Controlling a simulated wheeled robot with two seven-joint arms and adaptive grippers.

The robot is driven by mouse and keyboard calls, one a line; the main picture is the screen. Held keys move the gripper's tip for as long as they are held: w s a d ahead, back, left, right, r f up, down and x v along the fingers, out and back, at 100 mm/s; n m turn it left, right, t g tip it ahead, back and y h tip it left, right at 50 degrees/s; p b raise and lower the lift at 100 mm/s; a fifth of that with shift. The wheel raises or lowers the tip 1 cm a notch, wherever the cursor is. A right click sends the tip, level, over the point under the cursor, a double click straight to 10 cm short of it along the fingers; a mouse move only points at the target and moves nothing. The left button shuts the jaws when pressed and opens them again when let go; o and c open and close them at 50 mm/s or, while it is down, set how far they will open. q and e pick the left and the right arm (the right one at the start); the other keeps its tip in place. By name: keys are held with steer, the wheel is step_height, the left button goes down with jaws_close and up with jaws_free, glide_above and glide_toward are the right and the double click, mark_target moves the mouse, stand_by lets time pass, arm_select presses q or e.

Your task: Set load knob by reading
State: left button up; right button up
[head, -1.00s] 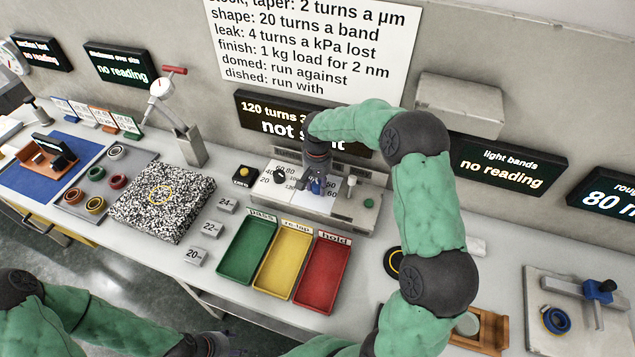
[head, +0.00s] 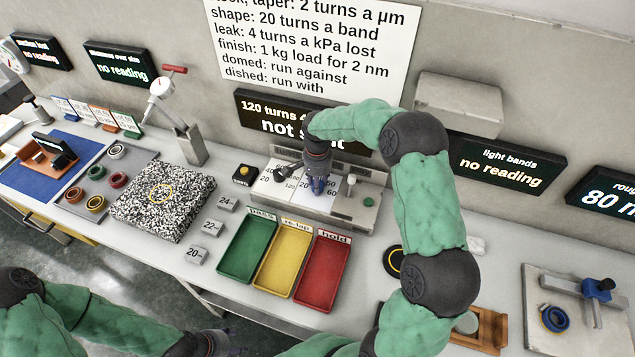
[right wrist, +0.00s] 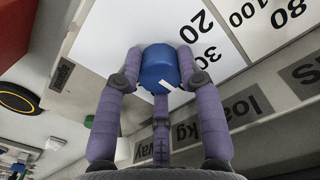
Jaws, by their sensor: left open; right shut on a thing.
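The blue load knob (right wrist: 160,66) has a white pointer mark and sits on a white dial plate with printed numbers, 20 and 30 nearest it in the right wrist view. A "load kg" label (right wrist: 232,110) is beside it. My right gripper (head: 317,186) is shut on the knob; its fingers also close around it in the right wrist view (right wrist: 160,75). In the head view the fingers mostly hide the knob. The display (head: 262,115) behind reads "120 turns" and "not s…t", partly hidden by my right arm. My left gripper (head: 228,350) is open and empty at the bottom edge.
Green (head: 247,250), yellow (head: 283,258) and red (head: 322,272) trays stand in front of the dial panel. A black knob (head: 287,170) and a green button (head: 368,202) are on the panel. A speckled block (head: 163,203) lies to the left. The wall sign (head: 310,45) lists rules.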

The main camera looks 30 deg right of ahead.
steer(key=shift+s+a+f, duration=0.1)
steer(key=shift+a+f, duration=0.05)
steer(key=shift+f, duration=0.05)
steer(key=o, duration=1.1)
steer(key=shift+o, duration=0.2)
steer(key=shift+r, duration=0.1)
steer(key=shift+r, duration=0.1)
steer(key=shift+r, duration=0.35)
step_height(320, 180, up, 11)
steer(key=shift+r, duration=0.1)
